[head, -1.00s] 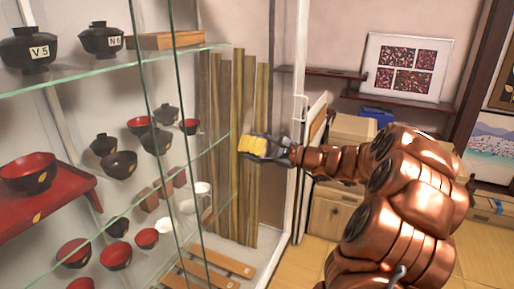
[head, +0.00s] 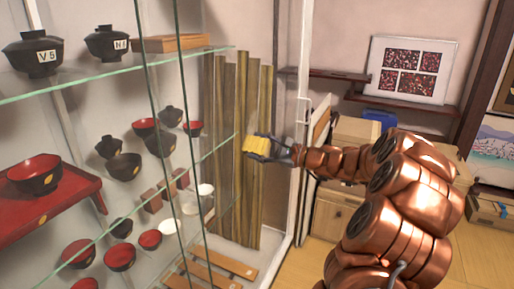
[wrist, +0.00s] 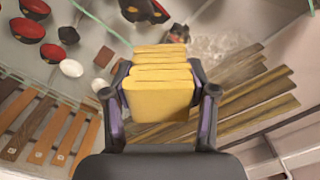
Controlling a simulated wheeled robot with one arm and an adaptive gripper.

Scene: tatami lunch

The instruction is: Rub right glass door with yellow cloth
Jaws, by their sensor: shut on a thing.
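My gripper (head: 272,149) is shut on the yellow cloth (head: 256,145), which is folded in layers. In the wrist view the cloth (wrist: 158,85) sits between the two fingers of the gripper (wrist: 162,100). The right glass door (head: 226,210) is a clear pane to the right of the dark vertical edges, in front of the wooden planks. The cloth is held up in front of the planks, near the pane's right side. I cannot tell whether the cloth touches the glass.
Behind the glass, shelves (head: 100,80) hold several black and red bowls (head: 33,174). Tall wooden planks (head: 238,190) stand inside the case. A white frame post (head: 302,120) rises just right of the cloth.

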